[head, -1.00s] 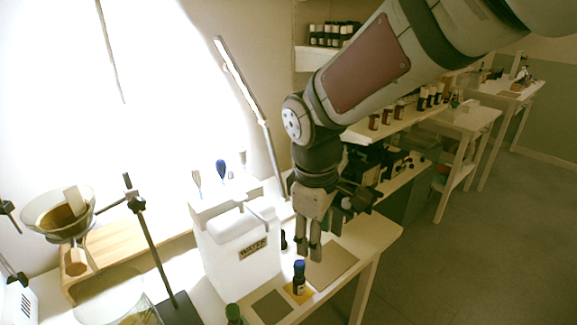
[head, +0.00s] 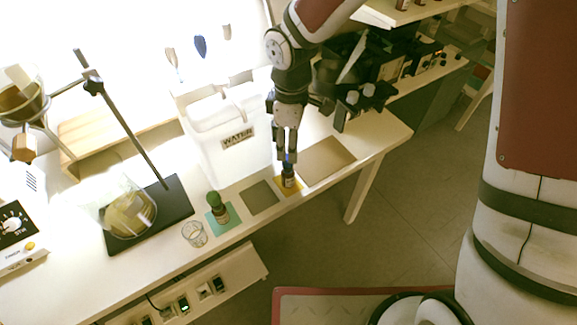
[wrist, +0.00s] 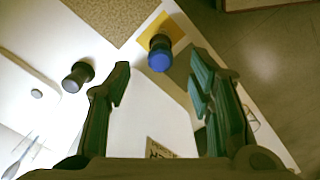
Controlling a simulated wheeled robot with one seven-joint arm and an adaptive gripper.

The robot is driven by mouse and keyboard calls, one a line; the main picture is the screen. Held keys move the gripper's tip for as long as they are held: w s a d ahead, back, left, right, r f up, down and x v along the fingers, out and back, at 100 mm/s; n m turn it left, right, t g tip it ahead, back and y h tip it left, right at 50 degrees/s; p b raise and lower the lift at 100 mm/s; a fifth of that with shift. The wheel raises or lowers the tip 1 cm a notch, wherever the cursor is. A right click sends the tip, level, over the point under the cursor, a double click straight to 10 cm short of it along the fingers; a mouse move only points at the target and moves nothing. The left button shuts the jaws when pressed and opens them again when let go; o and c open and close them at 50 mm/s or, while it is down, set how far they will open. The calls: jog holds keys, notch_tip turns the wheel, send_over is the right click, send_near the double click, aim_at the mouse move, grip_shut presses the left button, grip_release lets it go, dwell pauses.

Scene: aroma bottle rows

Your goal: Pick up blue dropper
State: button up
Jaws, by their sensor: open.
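The blue dropper (head: 288,179) is a small dark bottle with a blue cap, standing upright on a yellow mat (head: 280,189) near the table's front edge. My gripper (head: 286,152) points down just above it, its fingers at about the height of the cap in the head view. In the wrist view the blue dropper's cap (wrist: 159,56) appears between and slightly beyond the fingertips of my open gripper (wrist: 160,72). A gap shows on both sides of the cap, so neither finger appears to touch it.
A white WATER container (head: 225,145) stands left of my gripper. A black-capped bottle (wrist: 78,77) is beside the left finger in the wrist view. A green-capped bottle (head: 217,208), a glass (head: 194,234) and a stand (head: 160,210) are farther left. A brown mat (head: 326,160) is empty.

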aim_at(288, 170)
jog(key=shift+a+f, duration=0.2)
jog(key=shift+f, duration=3.1)
jog(key=c, duration=0.8)
